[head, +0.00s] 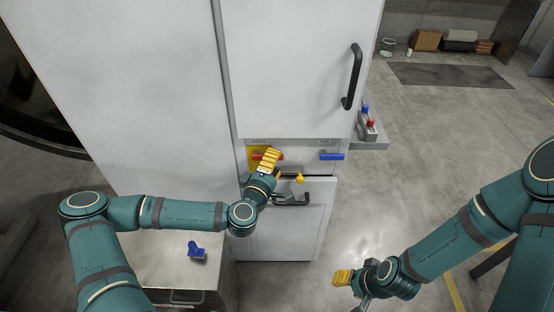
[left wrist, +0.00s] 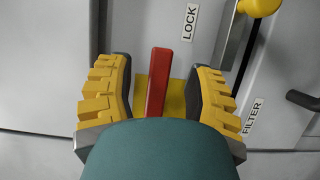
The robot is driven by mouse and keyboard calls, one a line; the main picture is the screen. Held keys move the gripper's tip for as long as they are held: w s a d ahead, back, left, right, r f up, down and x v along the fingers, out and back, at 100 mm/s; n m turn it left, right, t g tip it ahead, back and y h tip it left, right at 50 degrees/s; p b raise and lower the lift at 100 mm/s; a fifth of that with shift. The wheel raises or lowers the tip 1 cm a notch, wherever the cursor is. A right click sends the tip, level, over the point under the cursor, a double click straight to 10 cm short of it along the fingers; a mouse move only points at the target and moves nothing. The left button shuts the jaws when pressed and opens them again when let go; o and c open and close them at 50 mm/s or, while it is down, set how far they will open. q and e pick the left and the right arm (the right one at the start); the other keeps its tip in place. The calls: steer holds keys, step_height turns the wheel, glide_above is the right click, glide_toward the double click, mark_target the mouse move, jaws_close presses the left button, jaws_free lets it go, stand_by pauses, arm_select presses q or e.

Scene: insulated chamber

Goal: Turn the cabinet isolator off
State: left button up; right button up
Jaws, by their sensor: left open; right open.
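The cabinet isolator looks to be the red lever on a yellow plate on the cabinet's control strip. In the head view the red lever (head: 257,156) is partly covered by my left gripper (head: 267,159). In the left wrist view the red lever (left wrist: 157,82) stands between the two yellow-padded fingers of my left gripper (left wrist: 158,95), on its yellow plate (left wrist: 176,97). The fingers are open, with a gap on each side of the lever. My right gripper (head: 344,280) is open and empty, low over the floor at right.
A blue handle (head: 331,156) is right of the isolator, and a yellow knob (head: 299,178) is below. Black door handles (head: 352,77) stick out above and below. A side shelf (head: 368,144) holds red- and blue-topped items. A blue object (head: 197,250) lies on the low metal surface.

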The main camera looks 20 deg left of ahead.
arm_select(q)
steer(key=shift+w+d, duration=0.1)
steer(key=shift+w, duration=1)
jaws_close()
